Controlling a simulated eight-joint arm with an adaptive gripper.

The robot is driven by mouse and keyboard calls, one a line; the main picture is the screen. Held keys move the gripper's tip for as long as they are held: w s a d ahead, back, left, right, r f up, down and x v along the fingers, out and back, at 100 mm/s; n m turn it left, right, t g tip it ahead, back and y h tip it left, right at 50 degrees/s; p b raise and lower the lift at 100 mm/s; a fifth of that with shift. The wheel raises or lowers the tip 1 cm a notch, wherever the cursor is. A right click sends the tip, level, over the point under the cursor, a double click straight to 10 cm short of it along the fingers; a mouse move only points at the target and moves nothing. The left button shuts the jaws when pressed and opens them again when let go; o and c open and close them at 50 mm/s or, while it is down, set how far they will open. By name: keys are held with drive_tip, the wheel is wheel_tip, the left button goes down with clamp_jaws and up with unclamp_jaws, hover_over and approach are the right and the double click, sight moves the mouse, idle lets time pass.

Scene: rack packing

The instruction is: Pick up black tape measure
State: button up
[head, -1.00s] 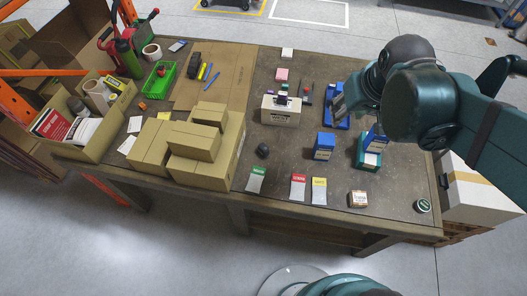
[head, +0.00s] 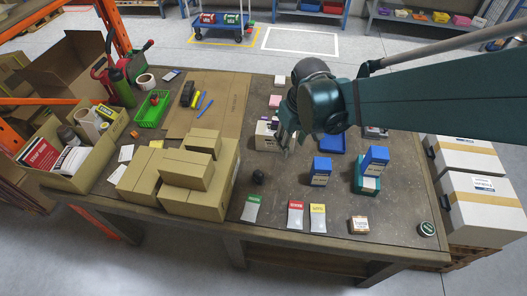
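A small black rounded object (head: 258,177), which looks like the black tape measure, lies on the brown table right of the stacked cardboard boxes. It is too small for markings to be read. My gripper (head: 284,148) points down above the table, up and to the right of the black object and apart from it. It is in front of the small open box with things in it (head: 265,137) and partly hides it. The fingers are small and partly hidden by my arm, so I cannot tell whether they are open or shut.
Cardboard boxes (head: 188,169) stand left of the black object. Green (head: 251,208), red (head: 295,216) and yellow (head: 318,217) topped packets lie along the front edge. A blue box (head: 320,171) stands to the right. The table between the black object and the blue box is clear.

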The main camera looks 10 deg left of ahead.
sight(259, 174)
drive_tip(key=a+f+n+b, duration=0.1)
drive_tip(key=a+f, duration=0.3)
drive_tip(key=a+f+n+g, duration=0.1)
drive_tip(key=a+f, duration=0.2)
drive_tip(key=f, duration=0.2)
drive_tip(key=a+f+n+b, duration=0.1)
drive_tip(key=a+f, duration=0.3)
drive_tip(key=f, duration=0.1)
drive_tip(key=shift+w+a+f+g+h+b, duration=0.1)
drive_tip(key=shift+a+f+g+h+b, duration=0.15)
drive_tip(key=shift+a+g+h+b, duration=0.15)
drive_tip(key=shift+f, duration=0.1)
drive_tip(key=shift+d+f, duration=0.1)
drive_tip(key=shift+f, duration=1.1)
drive_tip(key=shift+f+b, duration=0.65)
drive_tip(key=shift+f, duration=1.95)
drive_tip(key=c, duration=1.1)
